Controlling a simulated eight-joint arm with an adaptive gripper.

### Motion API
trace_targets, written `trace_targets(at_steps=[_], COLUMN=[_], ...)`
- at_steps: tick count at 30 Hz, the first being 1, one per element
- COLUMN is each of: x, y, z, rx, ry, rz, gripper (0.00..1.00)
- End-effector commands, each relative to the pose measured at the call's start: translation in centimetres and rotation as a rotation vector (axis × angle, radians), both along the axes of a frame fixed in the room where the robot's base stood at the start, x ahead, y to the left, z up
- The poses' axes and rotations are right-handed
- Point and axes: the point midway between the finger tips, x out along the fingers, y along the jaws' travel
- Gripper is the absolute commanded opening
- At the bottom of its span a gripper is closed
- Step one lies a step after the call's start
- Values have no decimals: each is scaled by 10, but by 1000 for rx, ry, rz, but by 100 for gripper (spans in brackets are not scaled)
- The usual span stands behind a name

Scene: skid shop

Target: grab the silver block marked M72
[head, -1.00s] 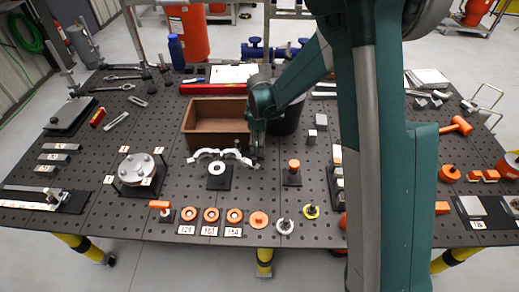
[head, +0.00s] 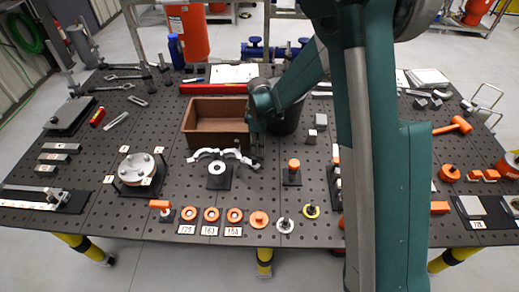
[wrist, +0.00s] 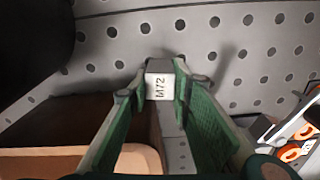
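The silver block (wrist: 160,86) with a white label reading M72 shows in the wrist view, between the tips of my green fingers. My gripper (wrist: 160,90) appears shut on it, with a pad against each side. In the head view my gripper (head: 254,152) points down just right of the brown box, near the curved silver clamp (head: 221,154). The block cannot be made out there.
The brown box (head: 190,122) stands close on the left, and a dark bin (head: 289,119) is behind my wrist. Two small silver blocks (head: 312,137) (head: 321,120) stand to the right. An orange-topped post (head: 293,165) is in front of them.

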Motion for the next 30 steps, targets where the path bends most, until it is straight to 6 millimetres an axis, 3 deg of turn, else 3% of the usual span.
trace_targets(at_steps=[17, 23, 30], x=[0, 0, 0], y=[0, 0, 0], z=[7, 24, 58], rx=[0, 0, 0], ry=[0, 0, 0], rz=[0, 0, 0], gripper=[6, 6, 6])
